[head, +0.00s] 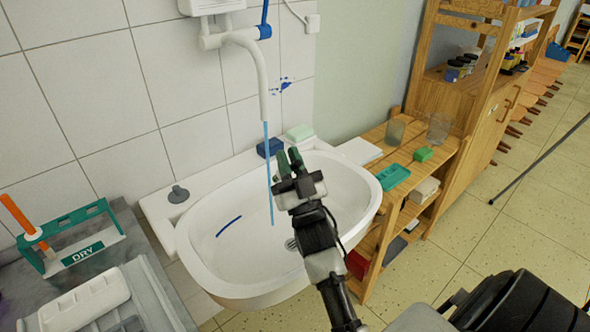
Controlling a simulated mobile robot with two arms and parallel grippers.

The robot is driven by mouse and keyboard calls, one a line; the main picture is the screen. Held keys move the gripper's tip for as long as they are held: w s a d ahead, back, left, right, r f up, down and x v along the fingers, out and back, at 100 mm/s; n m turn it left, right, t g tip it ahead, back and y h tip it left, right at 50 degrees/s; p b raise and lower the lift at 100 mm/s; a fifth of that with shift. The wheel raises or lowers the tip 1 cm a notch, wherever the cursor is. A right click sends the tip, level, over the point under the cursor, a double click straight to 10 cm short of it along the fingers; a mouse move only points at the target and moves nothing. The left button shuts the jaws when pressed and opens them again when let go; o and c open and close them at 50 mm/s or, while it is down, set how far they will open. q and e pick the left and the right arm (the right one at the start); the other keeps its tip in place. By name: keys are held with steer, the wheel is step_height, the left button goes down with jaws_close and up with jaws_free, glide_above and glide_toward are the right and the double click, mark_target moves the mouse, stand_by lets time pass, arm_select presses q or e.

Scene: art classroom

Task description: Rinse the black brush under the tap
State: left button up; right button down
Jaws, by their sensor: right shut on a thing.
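The tap (262,85) is on the tiled wall, and a thin blue stream of water (268,165) falls from it into the white sink (196,243). My right gripper (289,160) is over the sink, just right of the stream, with its dark fingers toward the wall. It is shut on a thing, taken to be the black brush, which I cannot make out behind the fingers. Whether the brush touches the water I cannot tell. My left gripper is not in view.
A dark blue streak (228,226) marks the basin. Blue and pale green blocks (270,147) (299,132) sit on the back rim. A green rack labelled DRY (83,254) holds an orange-handled tool (18,215) at left. A wooden shelf (421,170) stands close at right.

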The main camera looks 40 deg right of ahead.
steer(key=shift+w+d+b, duration=0.25)
steer(key=shift+w+b, duration=0.05)
steer(key=shift+w, duration=0.9)
steer(key=shift+w+d+b, duration=0.2)
steer(key=shift+w+b, duration=0.1)
steer(key=shift+w, duration=1.25)
steer(key=shift+d, duration=0.4)
steer(key=shift+a, duration=0.35)
steer(key=shift+d, duration=0.35)
steer(key=shift+a, duration=0.35)
